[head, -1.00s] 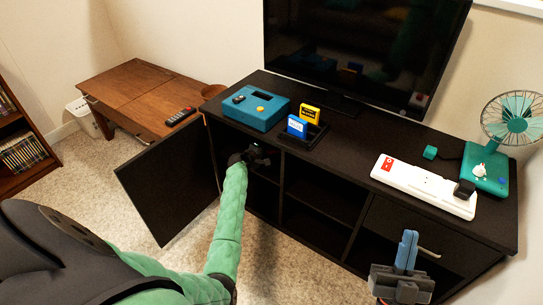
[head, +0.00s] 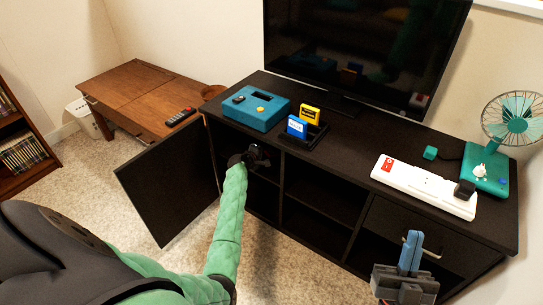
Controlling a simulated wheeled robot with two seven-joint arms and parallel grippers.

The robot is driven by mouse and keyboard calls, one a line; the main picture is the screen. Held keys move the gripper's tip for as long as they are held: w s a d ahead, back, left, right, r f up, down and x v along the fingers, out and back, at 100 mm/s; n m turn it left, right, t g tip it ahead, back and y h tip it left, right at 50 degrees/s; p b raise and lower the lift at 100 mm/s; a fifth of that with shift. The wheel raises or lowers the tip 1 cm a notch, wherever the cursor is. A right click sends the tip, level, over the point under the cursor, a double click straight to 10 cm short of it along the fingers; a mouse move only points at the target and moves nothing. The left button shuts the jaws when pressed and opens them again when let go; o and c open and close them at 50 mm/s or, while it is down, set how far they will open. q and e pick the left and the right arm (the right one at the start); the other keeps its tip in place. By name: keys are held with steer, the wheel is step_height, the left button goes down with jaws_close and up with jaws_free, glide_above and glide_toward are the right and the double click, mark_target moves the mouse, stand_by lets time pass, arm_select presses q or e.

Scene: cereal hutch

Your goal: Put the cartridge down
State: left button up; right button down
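A slim blue cartridge (head: 411,251) stands upright, nearly edge-on, in my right gripper (head: 405,275) at the lower right of the head view. The gripper is shut on it, in front of the hutch's right end and below its top. My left gripper (head: 258,155) is at the opening of the hutch's left compartment; it is small and dark, so its fingers are hard to make out. A black cartridge holder (head: 314,134) on the hutch top has a blue-and-white cartridge (head: 297,126) and a yellow cartridge (head: 309,113) in it.
The black hutch (head: 355,134) carries a teal console (head: 257,107), a television (head: 365,45), a white power strip (head: 424,186) and a teal fan (head: 511,118). Its left door (head: 170,182) hangs open. Bare hutch top lies between holder and power strip.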

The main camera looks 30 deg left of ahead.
arm_select(q)
steer(key=shift+p+v, duration=0.9)
steer(key=shift+v, duration=0.35)
steer(key=p+v, duration=0.2)
steer(key=v, duration=0.1)
steer(key=shift+r, duration=0.1)
steer(key=shift+p+v, duration=0.6)
steer(key=shift+v, duration=0.55)
step_height(320, 180, up, 7)
steer(key=s+p, duration=0.3)
steer(key=p, duration=0.4)
